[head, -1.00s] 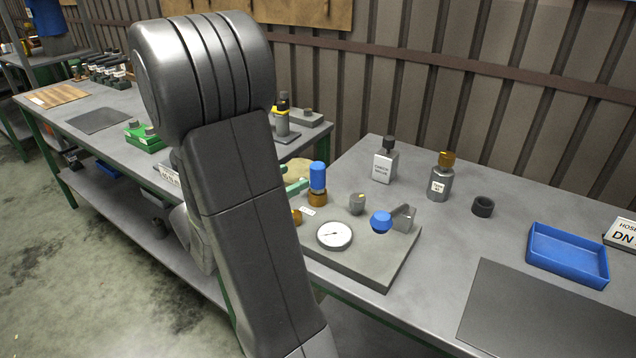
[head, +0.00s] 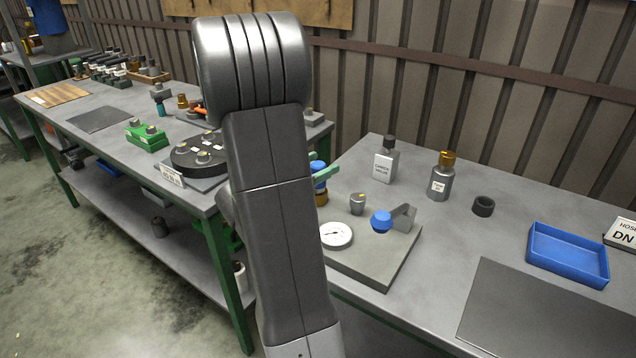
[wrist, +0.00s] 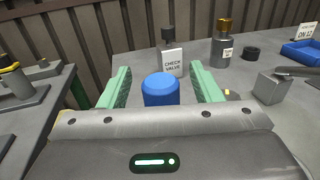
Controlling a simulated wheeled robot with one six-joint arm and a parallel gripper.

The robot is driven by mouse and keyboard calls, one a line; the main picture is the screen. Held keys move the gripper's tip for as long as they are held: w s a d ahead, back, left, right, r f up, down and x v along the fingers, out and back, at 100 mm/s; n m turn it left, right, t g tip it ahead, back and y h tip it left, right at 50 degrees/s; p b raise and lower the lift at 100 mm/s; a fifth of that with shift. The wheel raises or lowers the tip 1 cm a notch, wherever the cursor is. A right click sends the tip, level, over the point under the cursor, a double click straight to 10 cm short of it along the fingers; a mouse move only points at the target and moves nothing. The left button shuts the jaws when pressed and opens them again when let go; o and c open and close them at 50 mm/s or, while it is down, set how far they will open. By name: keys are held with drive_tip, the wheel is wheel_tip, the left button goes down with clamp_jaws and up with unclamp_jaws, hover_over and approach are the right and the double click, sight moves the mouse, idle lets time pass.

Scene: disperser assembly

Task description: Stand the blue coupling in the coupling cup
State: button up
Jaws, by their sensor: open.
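The blue coupling (head: 319,185) stands upright at the left of a grey plate on the right bench, above a brass-coloured ring or cup (head: 321,198). I cannot tell whether that brass part belongs to the coupling or is the coupling cup. In the wrist view the blue coupling (wrist: 160,92) shows between the two green fingers of my gripper (wrist: 160,76). They are open with a gap on each side of it. In the head view one finger of my gripper (head: 325,173) crosses in front of the coupling; my arm hides the rest.
On the grey plate (head: 375,262) are a small grey cup-shaped part (head: 357,203), a dial gauge (head: 336,235) and a blue knob (head: 381,221) by a grey block. Behind stand a check valve box (head: 385,167) and a grey bottle (head: 440,182). A blue tray (head: 567,254) lies right.

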drive_tip(key=shift+d, duration=0.1)
clamp_jaws()
drive_tip(key=shift+r, duration=0.15)
